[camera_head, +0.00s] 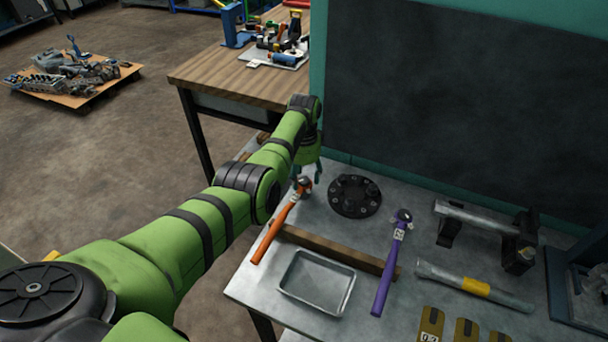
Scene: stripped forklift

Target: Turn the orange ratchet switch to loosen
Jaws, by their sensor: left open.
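The orange ratchet (277,229) lies on the grey metal table, its handle pointing toward the lower left and its head (303,184) at the upper right end. The handle's middle rests near the end of a wooden strip. My left gripper (307,175) is open and points down right at the ratchet's head, with a finger on either side in this view. I cannot tell whether the fingers touch the head. The small switch on the head is too small to make out. My right gripper is not in view.
A round black bolted flange (355,196) sits just right of my gripper. A purple ratchet (391,263), a wooden strip (334,250), an empty metal tray (317,283) and a metal tube with a yellow band (474,287) lie nearby. A dark panel (465,110) rises behind the table.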

